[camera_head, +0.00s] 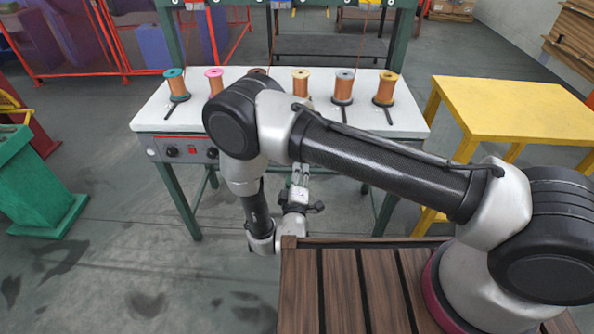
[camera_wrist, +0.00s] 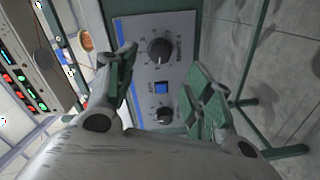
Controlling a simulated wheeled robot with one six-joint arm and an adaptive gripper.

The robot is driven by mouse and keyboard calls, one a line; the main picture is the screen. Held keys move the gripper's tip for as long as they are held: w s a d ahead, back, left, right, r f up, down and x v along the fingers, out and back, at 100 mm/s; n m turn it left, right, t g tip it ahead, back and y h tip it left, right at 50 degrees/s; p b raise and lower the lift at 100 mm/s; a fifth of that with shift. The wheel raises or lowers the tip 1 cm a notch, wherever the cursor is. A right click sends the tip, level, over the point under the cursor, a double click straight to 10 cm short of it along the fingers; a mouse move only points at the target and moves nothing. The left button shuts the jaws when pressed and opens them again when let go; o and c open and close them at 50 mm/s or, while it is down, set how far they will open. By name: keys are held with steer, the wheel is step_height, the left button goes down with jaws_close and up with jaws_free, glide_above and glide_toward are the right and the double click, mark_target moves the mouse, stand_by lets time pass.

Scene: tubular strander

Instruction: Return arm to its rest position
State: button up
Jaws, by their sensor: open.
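My arm reaches from the right across the head view and bends down at the front of a white-topped table (camera_head: 235,105). My gripper (camera_head: 316,207) is small and partly hidden behind my arm there, just below the table's front edge. In the wrist view my gripper (camera_wrist: 162,62) is open and empty, its two fingers apart. Between and beyond the fingers is a control panel (camera_wrist: 180,30) with two black knobs and a blue button. I see no contact with it.
Several wire spools, including a pink-topped one (camera_head: 215,80), stand on the white table. A yellow table (camera_head: 500,108) is at right, a green stand (camera_head: 35,185) at left. My brown slatted deck lies below my arm. The floor at front left is clear.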

stand_by(0.4)
steer(key=s+f+m+g, duration=0.25)
steer(key=f+g, duration=0.35)
steer(key=f, duration=0.5)
steer(key=s+a+m+g+y, duration=0.1)
steer(key=s+a+g, duration=0.1)
steer(key=s+g, duration=0.5)
steer(key=s+d+r+m+g, duration=0.15)
steer(key=d+r, duration=0.25)
steer(key=r, duration=0.5)
steer(key=s+d+r+m+g, duration=0.1)
steer(key=d+r+g, duration=0.25)
steer(key=r, duration=0.55)
steer(key=s+d+r+m+g, duration=0.15)
steer(key=d+r, duration=0.25)
steer(key=r, duration=0.5)
steer(key=s+d+r+m+t, duration=0.2)
steer(key=s+d+r, duration=0.1)
steer(key=d+r, duration=0.6)
steer(key=s+d+r+m+t, duration=0.2)
steer(key=s+d+r, duration=0.1)
steer(key=d+r, duration=0.6)
steer(key=s+d+r+m+t, duration=0.2)
steer(key=s+d+r, duration=0.1)
steer(key=d+r, duration=0.6)
steer(key=shift+s+d+h, duration=0.3)
steer(key=shift+s+d, duration=0.1)
steer(key=shift+d, duration=0.05)
